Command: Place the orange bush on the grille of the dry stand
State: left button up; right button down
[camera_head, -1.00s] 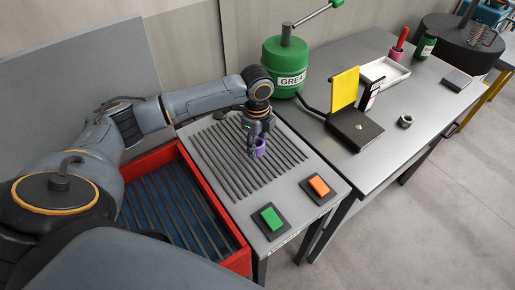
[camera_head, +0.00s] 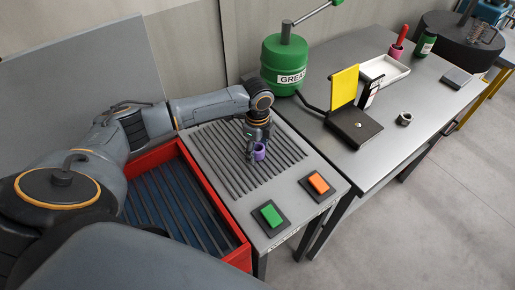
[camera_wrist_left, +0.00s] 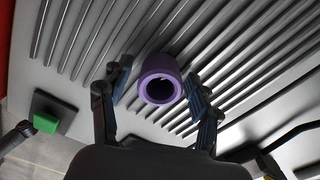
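A purple bush (camera_head: 260,151), not an orange one, stands on the slotted grille (camera_head: 222,160) of the grey stand. No orange bush shows. My left gripper (camera_head: 255,148) is at the bush from above. In the left wrist view the purple bush (camera_wrist_left: 160,82) lies between my two left fingers (camera_wrist_left: 160,88), with a visible gap on the left side and a narrow one on the right. The fingers look open and off the bush. My right gripper is not in view.
A green button (camera_head: 271,216) and an orange button (camera_head: 318,184) sit on the stand's front. A red bin (camera_head: 233,258) with bars adjoins on the left. The right table holds a green grease pot (camera_head: 285,65), a yellow-plate fixture (camera_head: 344,88), a metal ring (camera_head: 404,119) and a white tray (camera_head: 388,70).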

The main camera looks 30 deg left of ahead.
aim_at(258, 147)
pick_arm(q)
notch_tip(258, 147, up, 12)
jog(key=b, duration=0.1)
jog(key=shift+r+b, duration=0.2)
jog(key=shift+b, duration=0.2)
jog(key=shift+f, duration=0.1)
dwell(0.5)
